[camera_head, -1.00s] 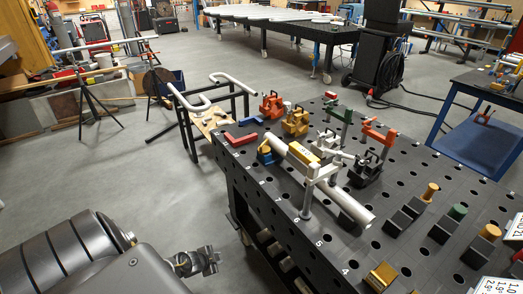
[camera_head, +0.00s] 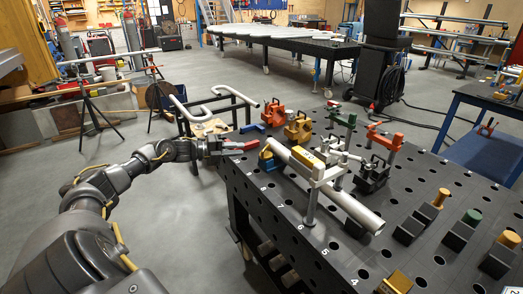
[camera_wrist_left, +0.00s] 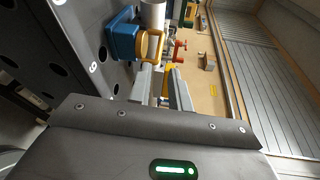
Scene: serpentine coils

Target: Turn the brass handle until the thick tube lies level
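A thick silver tube (camera_head: 352,207) lies slantwise across the dark perforated table, held in a grey clamp frame (camera_head: 312,205). A yellow block (camera_head: 307,166) sits on the tube. At the tube's far left end is a blue and yellow piece (camera_head: 266,158). In the left wrist view its yellow loop (camera_wrist_left: 152,46) stands out beside the blue body (camera_wrist_left: 122,43). I cannot tell for certain which yellow part is the brass handle. My left gripper (camera_head: 220,147) is at the table's left edge, left of that piece and apart from it. Its fingers (camera_wrist_left: 165,88) look parted and empty. My right gripper is not in view.
Red (camera_head: 273,113) and yellow (camera_head: 298,128) clamps stand at the table's back. Black blocks with coloured knobs (camera_head: 439,198) and a brass-coloured block (camera_head: 396,283) are at the right and front.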

